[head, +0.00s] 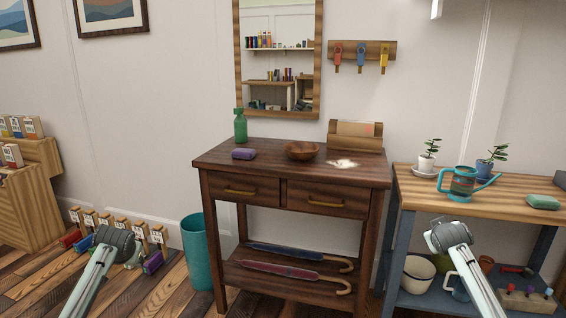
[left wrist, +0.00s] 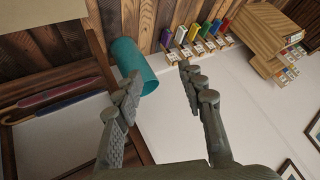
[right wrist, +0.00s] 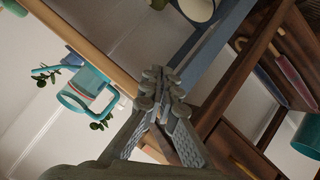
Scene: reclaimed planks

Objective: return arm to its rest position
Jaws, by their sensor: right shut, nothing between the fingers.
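My left gripper (left wrist: 160,78) shows in the left wrist view with its two fingers well apart and nothing between them. My right gripper (right wrist: 160,76) shows in the right wrist view with its fingertips together and nothing held. In the head view, my left arm (head: 94,272) comes up from the lower left and my right arm (head: 466,268) from the lower right. Both are in front of the furniture and apart from each other. The fingers cannot be made out in the head view.
A dark console table (head: 270,163) stands in the middle with a soap, bowl and green bottle on top. A teal bin (head: 199,252) is left of it. A bench (head: 472,192) with a watering can (head: 462,184) and plants stands right, behind my right arm.

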